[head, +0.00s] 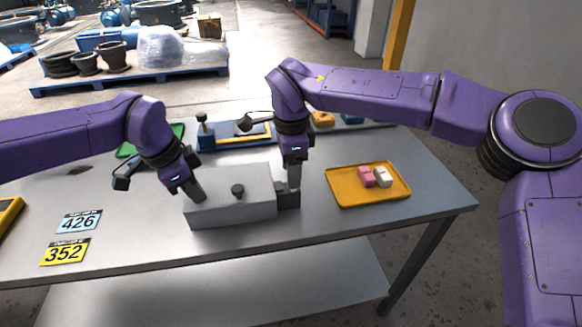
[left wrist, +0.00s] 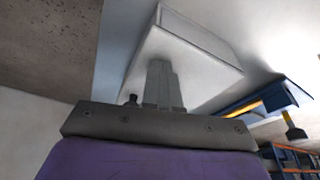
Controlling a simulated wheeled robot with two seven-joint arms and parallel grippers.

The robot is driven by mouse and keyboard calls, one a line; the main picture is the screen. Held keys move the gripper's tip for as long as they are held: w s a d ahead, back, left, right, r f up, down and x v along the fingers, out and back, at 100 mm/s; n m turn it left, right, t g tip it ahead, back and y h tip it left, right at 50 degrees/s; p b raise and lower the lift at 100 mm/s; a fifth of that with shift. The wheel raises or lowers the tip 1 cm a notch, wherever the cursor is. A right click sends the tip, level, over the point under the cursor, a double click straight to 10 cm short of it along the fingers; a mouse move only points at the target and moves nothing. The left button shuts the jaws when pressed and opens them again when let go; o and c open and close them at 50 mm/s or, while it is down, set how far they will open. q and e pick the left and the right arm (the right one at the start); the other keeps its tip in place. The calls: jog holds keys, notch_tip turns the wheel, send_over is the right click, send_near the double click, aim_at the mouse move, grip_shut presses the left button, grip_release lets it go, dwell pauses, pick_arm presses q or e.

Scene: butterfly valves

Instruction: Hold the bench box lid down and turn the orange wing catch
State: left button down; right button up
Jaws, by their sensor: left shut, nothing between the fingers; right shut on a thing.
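My right gripper (head: 294,185) points down at the box's right end, above a dark block (head: 289,199). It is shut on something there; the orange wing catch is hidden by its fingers.
A blue fixture (head: 207,141) stands behind the box. Number plates 426 (head: 79,221) and 352 (head: 65,251) lie at the left. The table's front strip is clear.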

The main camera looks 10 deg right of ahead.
pick_arm(q)
jog(key=shift+f, duration=0.15)
pick_arm(e)
jog(key=shift+m, duration=0.3)
jog(key=m, duration=0.3)
jog(key=shift+s+m, duration=0.1)
jog(key=shift+m, duration=0.2)
jog(key=m, duration=0.4)
jog(key=shift+m, duration=0.3)
jog(key=m, duration=0.4)
jog(key=shift+a+f+m, duration=0.1)
jog(key=shift+m, duration=2.4)
jog(key=o, duration=1)
jog(key=shift+s, duration=0.1)
pick_arm(q)
jog(key=shift+s, duration=0.1)
pick_arm(e)
jog(key=shift+o, duration=0.2)
